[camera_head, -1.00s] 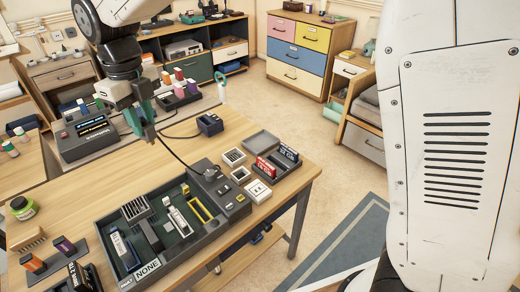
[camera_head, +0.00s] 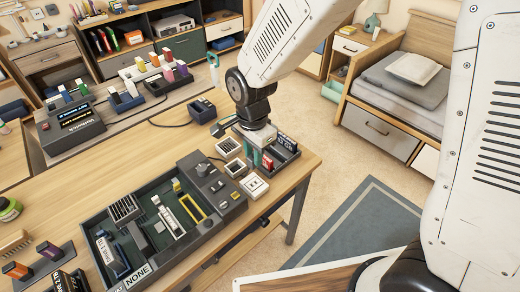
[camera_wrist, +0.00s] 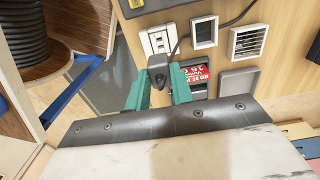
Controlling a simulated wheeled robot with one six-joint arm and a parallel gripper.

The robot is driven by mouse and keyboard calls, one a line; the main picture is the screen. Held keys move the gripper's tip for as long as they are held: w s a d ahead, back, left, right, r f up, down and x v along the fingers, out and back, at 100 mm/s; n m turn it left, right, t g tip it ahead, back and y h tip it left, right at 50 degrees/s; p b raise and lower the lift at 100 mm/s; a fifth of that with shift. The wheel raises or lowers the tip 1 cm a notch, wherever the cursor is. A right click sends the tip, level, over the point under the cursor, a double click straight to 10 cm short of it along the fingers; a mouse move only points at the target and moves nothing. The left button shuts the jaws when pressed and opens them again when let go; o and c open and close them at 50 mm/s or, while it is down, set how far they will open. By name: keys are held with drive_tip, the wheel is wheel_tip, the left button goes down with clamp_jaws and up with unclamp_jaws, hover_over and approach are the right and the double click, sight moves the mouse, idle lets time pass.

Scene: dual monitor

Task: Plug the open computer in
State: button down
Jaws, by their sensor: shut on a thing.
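The open computer (camera_head: 150,262) is a dark case with a green interior, lying on the wooden table in the head view. It holds a white module, a yellow frame and other parts, with a knobbed panel (camera_head: 213,184) on its right. My gripper (camera_head: 262,160) is at the table's right edge, pointing down among small parts. In the wrist view its green fingers (camera_wrist: 158,88) are shut on a dark plug (camera_wrist: 157,66) with a black cable (camera_wrist: 190,34). A white slotted block (camera_head: 254,186) lies close by; it appears just beyond the plug in the wrist view (camera_wrist: 158,40). Contact there is unclear.
A red-labelled cartridge (camera_wrist: 195,73) lies right beside the fingers. A small dark box (camera_head: 202,108) stands farther back. Open floor lies right of the table.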

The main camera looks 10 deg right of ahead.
sight(253, 168)
drive_tip(key=shift+a, duration=0.1)
drive_tip(key=shift+f, duration=2.9)
drive_tip(key=shift+f, duration=1.3)
drive_tip(key=c, duration=1.1)
unclamp_jaws()
drive_tip(key=shift+c, duration=0.2)
wheel_tip(253, 168, up, 8)
drive_tip(key=shift+f, duration=0.15)
